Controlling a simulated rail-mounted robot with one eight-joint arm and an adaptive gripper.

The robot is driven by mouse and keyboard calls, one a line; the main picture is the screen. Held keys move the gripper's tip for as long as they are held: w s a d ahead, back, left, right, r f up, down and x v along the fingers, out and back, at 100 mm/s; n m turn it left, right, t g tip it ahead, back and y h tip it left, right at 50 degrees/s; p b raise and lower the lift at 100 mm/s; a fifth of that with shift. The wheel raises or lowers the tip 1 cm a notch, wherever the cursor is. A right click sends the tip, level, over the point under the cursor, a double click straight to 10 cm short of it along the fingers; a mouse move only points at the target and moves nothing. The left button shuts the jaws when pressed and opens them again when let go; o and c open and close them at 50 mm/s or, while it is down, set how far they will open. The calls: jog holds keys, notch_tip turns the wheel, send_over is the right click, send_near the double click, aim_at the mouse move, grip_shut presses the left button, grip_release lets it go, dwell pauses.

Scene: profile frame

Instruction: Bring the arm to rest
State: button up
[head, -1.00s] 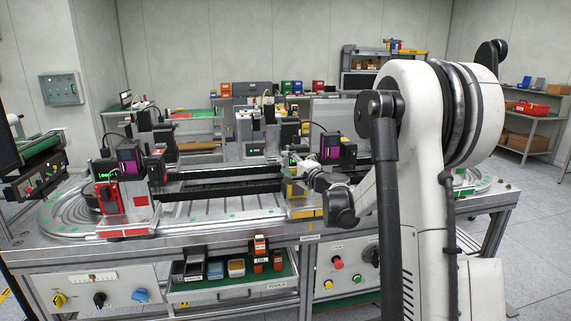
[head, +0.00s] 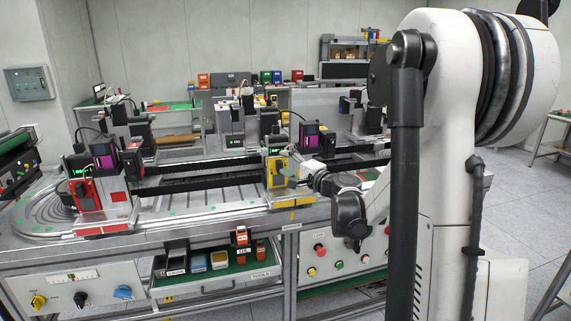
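My white arm (head: 455,160) with dark joints fills the right side of the head view. Its wrist bends down and left over the front of the workbench (head: 215,225). My gripper (head: 292,179) is small and partly hidden by the wrist, just right of the yellow carriage (head: 273,172) on the rail. I cannot tell whether it touches the carriage. Its fingers are too small to read as open or shut, and I see no object clearly held in it.
A red carriage (head: 88,193) stands at the left of the rail loop. Below the bench edge, an open tool drawer (head: 215,281) sticks out, with knob panels beside it. Shelves (head: 345,60) stand at the back. Grey floor (head: 520,200) shows at the right.

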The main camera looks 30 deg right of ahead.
jog(key=s+a+n+g+y, duration=0.1)
jog(key=s+a+n+g, duration=0.35)
jog(key=a, duration=0.65)
jog(key=s+a+n+g+y, duration=0.1)
jog(key=s+a+n+g, duration=0.1)
jog(key=s+a+n, duration=0.55)
jog(key=s+a+f+n+g+h, duration=0.2)
jog(key=s+a+f, duration=0.1)
jog(key=s, duration=0.8)
jog(key=s+a+f+n+g+h, duration=0.2)
jog(key=s+a+f, duration=0.1)
jog(key=s, duration=0.8)
jog(key=shift+s+a+f+n, duration=0.2)
jog(key=shift+a+n, duration=0.1)
jog(key=shift+a, duration=0.55)
jog(key=shift+c, duration=0.2)
dwell(1.1)
